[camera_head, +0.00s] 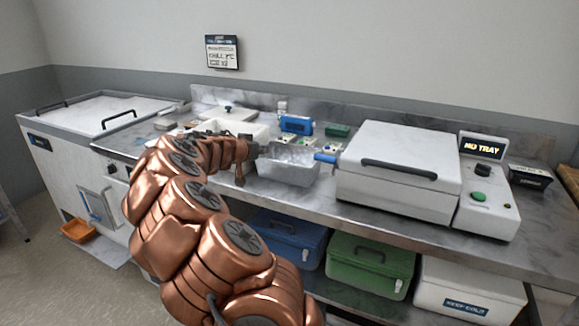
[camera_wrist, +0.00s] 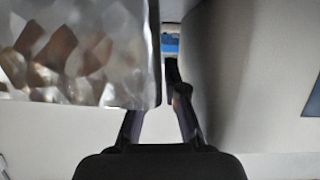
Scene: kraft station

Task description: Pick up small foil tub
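A silver, crinkled foil-like container (camera_head: 290,168) sits at the middle of the counter in the head view. I take it for the small foil tub, but cannot be sure. My gripper (camera_head: 255,150) is at its left side, with the fingertips too small to make out. In the wrist view, a shiny crinkled metal wall (camera_wrist: 90,60) fills the upper left, very close to the camera. My gripper (camera_wrist: 163,88) has its fingers beside this wall's right edge. The left fingertip is hidden behind the metal, so whether the fingers touch or hold it is unclear.
A blue handle (camera_head: 325,157) juts out right of the foil. A white lidded machine (camera_head: 400,160) stands close to the right. A white bin (camera_head: 240,129), a blue device (camera_head: 297,124) and a green box (camera_head: 338,130) are behind. Blue (camera_head: 290,242) and green (camera_head: 370,265) coolers sit below.

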